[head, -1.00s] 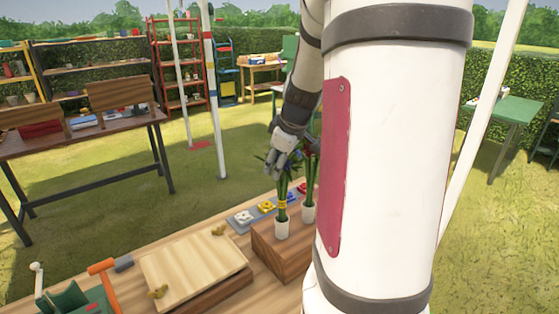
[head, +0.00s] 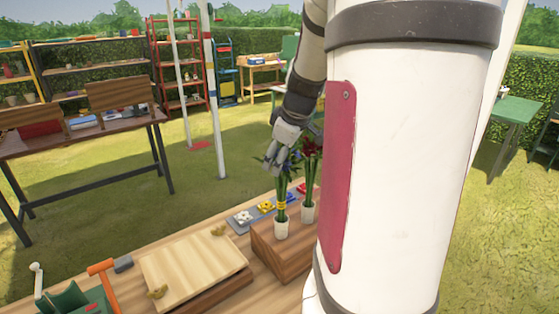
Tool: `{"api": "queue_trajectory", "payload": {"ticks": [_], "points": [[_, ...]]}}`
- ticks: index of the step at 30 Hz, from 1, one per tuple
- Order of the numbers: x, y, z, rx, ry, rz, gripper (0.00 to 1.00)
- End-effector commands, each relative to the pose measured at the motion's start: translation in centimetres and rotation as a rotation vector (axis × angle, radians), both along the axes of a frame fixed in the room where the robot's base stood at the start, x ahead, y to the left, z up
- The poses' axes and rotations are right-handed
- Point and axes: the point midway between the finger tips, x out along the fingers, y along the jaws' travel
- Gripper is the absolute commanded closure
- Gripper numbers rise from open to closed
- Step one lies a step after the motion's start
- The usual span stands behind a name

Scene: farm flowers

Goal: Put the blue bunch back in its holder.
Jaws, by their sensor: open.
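The blue bunch (head: 283,187), green stems with a yellow band and blue flowers at the top, stands upright in a white holder (head: 281,229) on a wooden block (head: 262,247). My gripper (head: 275,168) is open, pointing down at the blue flowers and partly covering them. I cannot tell whether its fingers touch them. A red bunch (head: 311,150) stands in a second white holder (head: 308,213) just right of the blue one.
Behind the block lies a grey strip (head: 240,225) with white, yellow, blue and red flower pieces. A pale board (head: 190,265) and a green tool with an orange handle (head: 102,268) are on the bench to the left. My white arm hides the bench's right side.

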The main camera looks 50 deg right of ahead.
Motion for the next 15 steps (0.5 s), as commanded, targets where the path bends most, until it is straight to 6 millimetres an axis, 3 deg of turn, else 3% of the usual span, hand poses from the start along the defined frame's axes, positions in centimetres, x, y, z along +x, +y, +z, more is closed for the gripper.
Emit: {"api": "queue_trajectory", "payload": {"ticks": [6,15], "points": [[-1.9,1.0,4.3,-0.004,-0.004,0.000,0.28],[-3.6,1.8,7.7,-0.001,-0.002,0.000,0.28]]}}
